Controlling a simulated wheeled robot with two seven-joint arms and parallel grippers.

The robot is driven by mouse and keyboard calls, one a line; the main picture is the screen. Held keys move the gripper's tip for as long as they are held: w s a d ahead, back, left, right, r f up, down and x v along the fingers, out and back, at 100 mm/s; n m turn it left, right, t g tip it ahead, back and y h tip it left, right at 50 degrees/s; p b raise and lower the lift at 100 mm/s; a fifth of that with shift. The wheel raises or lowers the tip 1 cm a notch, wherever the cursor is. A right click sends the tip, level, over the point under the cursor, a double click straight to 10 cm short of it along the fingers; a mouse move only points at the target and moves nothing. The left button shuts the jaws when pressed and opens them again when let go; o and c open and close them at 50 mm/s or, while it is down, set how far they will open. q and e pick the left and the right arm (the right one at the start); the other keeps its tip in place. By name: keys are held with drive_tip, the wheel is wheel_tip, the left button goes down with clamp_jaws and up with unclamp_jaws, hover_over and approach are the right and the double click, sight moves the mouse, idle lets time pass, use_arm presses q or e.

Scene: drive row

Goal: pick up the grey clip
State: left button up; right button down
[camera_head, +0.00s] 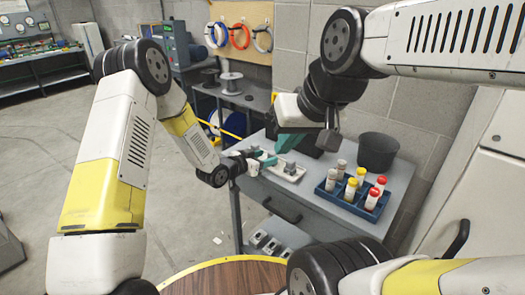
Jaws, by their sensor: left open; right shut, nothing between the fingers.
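A small dark grey piece (290,168) sits on a pale tray (299,175) at the left end of the grey bench; it may be the grey clip, but it is too small to be sure. My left gripper (262,160) is open at the left end of this tray, close to a small teal part; I cannot tell whether they touch. My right gripper (328,141) is shut and empty, pointing down above the bench, behind and right of the tray. A larger teal part (286,142) shows behind the tray.
A blue rack (346,197) with several red- and yellow-capped vials stands at the bench's front right. A dark bucket (377,152) stands behind it. A round wooden table top (225,279) is nearest me. Shelves with spools and hanging cable coils stand farther back.

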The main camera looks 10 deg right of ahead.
use_arm(q)
drive_tip(key=shift+x, duration=1.45)
clamp_jaws()
drive_tip(key=shift+r, duration=0.1)
